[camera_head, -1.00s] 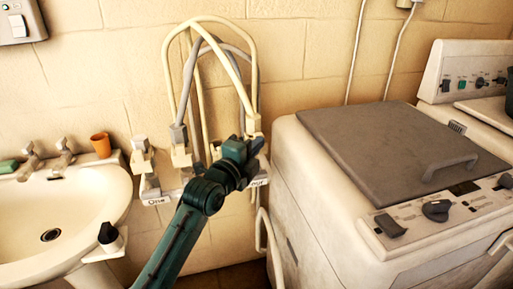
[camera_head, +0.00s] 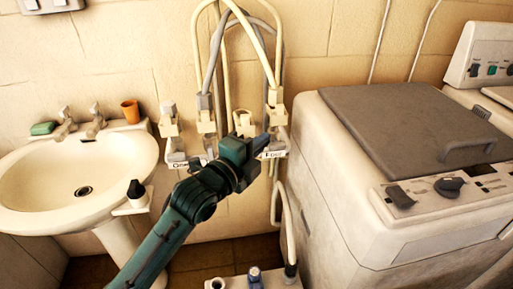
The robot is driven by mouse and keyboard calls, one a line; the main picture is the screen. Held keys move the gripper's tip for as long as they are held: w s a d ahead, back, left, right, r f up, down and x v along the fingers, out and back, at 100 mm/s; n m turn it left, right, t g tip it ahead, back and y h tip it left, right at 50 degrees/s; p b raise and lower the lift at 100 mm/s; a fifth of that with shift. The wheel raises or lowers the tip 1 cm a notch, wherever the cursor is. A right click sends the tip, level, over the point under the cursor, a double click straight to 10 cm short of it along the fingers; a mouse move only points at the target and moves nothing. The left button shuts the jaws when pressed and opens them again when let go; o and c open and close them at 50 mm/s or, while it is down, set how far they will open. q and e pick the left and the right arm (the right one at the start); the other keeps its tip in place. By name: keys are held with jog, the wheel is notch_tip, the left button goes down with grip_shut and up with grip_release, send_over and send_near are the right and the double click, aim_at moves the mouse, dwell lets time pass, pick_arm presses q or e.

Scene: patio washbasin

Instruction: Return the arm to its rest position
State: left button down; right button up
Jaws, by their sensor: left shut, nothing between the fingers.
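My left arm, dark green, comes in from the bottom and reaches up to the hose fittings on the wall. My left gripper (camera_head: 262,144) is shut and empty, in front of the row of taps, near a white label (camera_head: 274,155) that I cannot read for certain. The arm hides part of the fittings, and I cannot tell whether the gripper touches them. Pale tap fittings (camera_head: 169,121) with hoses (camera_head: 197,50) looping above stand along the wall. My right gripper is not in view.
A washbasin (camera_head: 40,215) with an orange cup (camera_head: 131,111) and green soap (camera_head: 43,128) is at left. A black-topped thing (camera_head: 136,190) stands at its right rim. A washing machine (camera_head: 340,215) with a grey lid (camera_head: 400,118) fills the right. Small bottles (camera_head: 254,277) stand at the bottom.

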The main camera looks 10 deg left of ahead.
pick_arm(q)
jog(key=shift+s+a, duration=0.35)
jog(key=shift+s, duration=0.25)
jog(key=s+a+f+n+g+y+p, duration=0.1)
jog(key=s+a+f+n+g+y, duration=0.1)
jog(key=s+f+n, duration=0.8)
jog(key=s+a+f+n+g+y+p, duration=0.1)
jog(key=s+a+f+n, duration=0.4)
jog(key=s+f+n, duration=0.5)
notch_tip(320, 180, down, 6)
jog(key=shift+s+f+g+y, duration=0.15)
jog(key=shift+s+g+y, duration=0.75)
jog(key=shift+s+g, duration=0.25)
jog(key=c, duration=2.2)
grip_release()
jog(key=shift+a, duration=0.1)
